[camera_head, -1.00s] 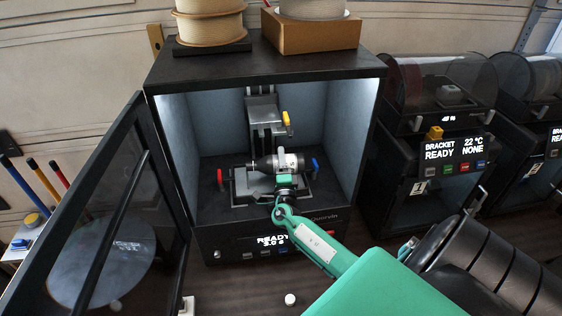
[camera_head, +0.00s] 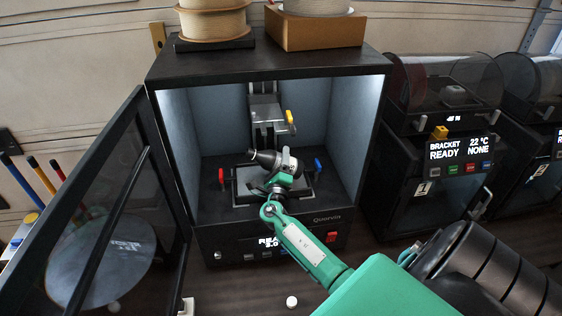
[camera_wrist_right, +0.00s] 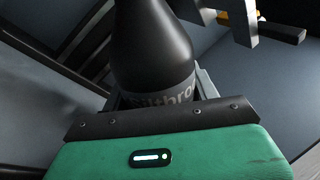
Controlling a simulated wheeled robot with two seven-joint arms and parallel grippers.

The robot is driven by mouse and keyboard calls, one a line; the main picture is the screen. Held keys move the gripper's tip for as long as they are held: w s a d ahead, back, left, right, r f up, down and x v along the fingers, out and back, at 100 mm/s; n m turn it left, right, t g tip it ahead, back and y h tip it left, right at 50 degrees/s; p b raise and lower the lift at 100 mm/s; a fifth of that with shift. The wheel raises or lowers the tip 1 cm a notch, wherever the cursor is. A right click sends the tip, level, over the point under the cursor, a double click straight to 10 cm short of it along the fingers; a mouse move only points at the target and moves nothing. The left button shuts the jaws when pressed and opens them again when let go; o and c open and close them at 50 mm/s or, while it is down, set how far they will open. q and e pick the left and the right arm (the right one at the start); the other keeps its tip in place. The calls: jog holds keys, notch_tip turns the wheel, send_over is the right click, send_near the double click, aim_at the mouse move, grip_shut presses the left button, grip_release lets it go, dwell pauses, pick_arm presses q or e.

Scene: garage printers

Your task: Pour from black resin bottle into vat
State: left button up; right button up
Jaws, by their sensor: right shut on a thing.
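The black resin bottle (camera_head: 266,159) is inside the lit cabinet of the resin printer (camera_head: 262,66), above the vat (camera_head: 246,189). It is tilted, with its narrow neck towards the upper left. My right gripper (camera_head: 285,174) is shut around its body. In the right wrist view the black bottle (camera_wrist_right: 150,45) stands out beyond the green gripper, with part of its lettering showing. The mouth is outside that view. I cannot make out any stream of resin. The bottle and gripper partly hide the vat. My left gripper is not in view.
The printer's dark glass door (camera_head: 118,215) stands open at the left. Red (camera_head: 221,176) and blue (camera_head: 318,165) knobs flank the vat, and the build head (camera_head: 265,112) hangs above. A small white cap (camera_head: 291,302) lies on the bench. Another printer (camera_head: 440,145) stands right.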

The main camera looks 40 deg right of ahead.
jog(key=shift+w+a+m+g+b, duration=0.2)
jog(key=shift+m+g+b, duration=0.1)
jog(key=shift+m, duration=0.8)
jog(key=shift+w+a+r+m, duration=0.1)
jog(key=shift+a+m, duration=0.05)
jog(key=shift+m, duration=0.45)
jog(key=shift+w+a+g+h, duration=0.2)
jog(key=shift+g+h, duration=0.1)
jog(key=shift+g, duration=0.1)
jog(key=shift+m, duration=0.6)
jog(key=shift+w+a+m+g+b, duration=0.2)
jog(key=shift+w+a+m+g, duration=0.2)
jog(key=shift+a+m, duration=0.35)
jog(key=shift+w+a+m+g+b, duration=0.15)
jog(key=shift+w+a+m+g, duration=0.25)
jog(key=shift+m, duration=0.55)
